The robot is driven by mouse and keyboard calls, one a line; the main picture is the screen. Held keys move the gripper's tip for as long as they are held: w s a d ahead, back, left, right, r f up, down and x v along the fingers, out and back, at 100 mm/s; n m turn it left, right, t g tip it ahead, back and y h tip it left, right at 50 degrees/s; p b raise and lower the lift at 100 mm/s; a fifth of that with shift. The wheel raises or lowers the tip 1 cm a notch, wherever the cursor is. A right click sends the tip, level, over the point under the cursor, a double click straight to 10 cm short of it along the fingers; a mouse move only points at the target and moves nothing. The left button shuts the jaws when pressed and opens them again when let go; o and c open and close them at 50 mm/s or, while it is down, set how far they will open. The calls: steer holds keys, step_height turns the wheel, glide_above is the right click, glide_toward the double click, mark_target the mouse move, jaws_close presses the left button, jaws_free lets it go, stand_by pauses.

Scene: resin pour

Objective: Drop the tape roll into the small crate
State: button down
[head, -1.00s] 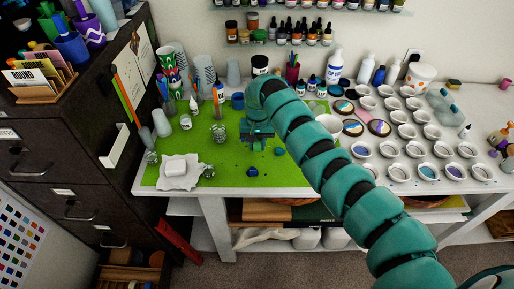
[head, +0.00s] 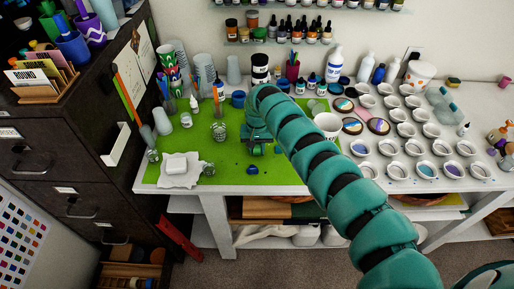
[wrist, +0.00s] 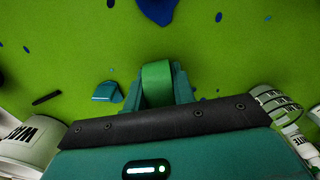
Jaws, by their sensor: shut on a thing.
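My gripper (head: 257,150) is low over the green mat, in front of the rows of bottles in the head view. In the wrist view my gripper (wrist: 157,88) has its teal fingers on both sides of a green, rounded band, which looks like the tape roll (wrist: 157,80). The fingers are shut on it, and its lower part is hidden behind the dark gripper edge. In the head view the roll is too small and covered to make out. I cannot pick out a small crate for certain; a brown wooden box (head: 127,279) stands low at the left.
A blue lump (head: 252,170) lies on the green mat (head: 230,178) just in front of my gripper. Cups and jars stand to the left, bottles behind, and a white cup (head: 327,124) and many small dishes to the right. A dark cabinet (head: 60,150) borders the left.

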steer(key=c, duration=1.2)
jaws_free()
steer(key=shift+f, duration=0.15)
steer(key=shift+o, duration=0.2)
